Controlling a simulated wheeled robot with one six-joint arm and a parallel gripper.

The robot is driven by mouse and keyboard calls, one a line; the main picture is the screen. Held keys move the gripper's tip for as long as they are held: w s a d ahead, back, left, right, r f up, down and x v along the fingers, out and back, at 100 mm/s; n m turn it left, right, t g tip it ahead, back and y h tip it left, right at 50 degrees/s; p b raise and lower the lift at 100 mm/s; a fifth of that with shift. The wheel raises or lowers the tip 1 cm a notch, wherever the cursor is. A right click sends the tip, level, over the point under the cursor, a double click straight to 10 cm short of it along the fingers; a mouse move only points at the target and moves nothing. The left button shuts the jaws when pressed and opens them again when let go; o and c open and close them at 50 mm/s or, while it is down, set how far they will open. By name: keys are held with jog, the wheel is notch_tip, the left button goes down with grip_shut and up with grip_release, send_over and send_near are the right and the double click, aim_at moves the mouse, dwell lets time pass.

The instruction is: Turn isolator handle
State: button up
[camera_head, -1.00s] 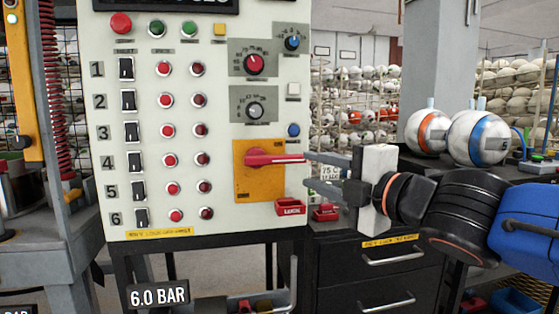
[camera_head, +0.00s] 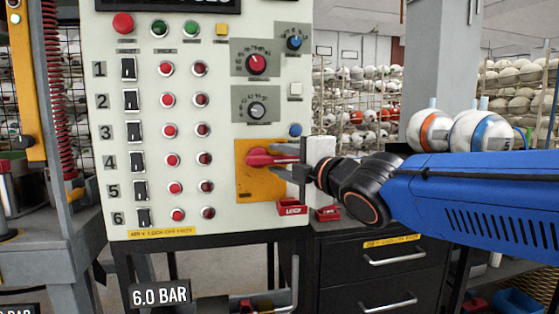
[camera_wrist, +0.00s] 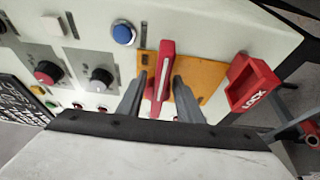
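The isolator handle (camera_head: 262,159) is a red lever on a yellow-orange plate (camera_head: 259,184) at the lower right of the control panel. It points horizontally to the right in the head view. My gripper (camera_head: 284,157) is at the handle's right end, with one finger above and one below it. In the wrist view the red handle (camera_wrist: 161,75) stands between the two dark fingers of my gripper (camera_wrist: 159,90). The fingers are apart, and small gaps show on both sides of the handle.
A red LOCK bracket (camera_head: 292,207) sticks out below and right of the plate; it also shows in the wrist view (camera_wrist: 250,83). A blue button (camera_head: 295,130) is just above the handle. A black drawer cabinet (camera_head: 365,270) stands right of the panel.

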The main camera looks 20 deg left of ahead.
jog(key=shift+w+a, duration=0.1)
grip_shut()
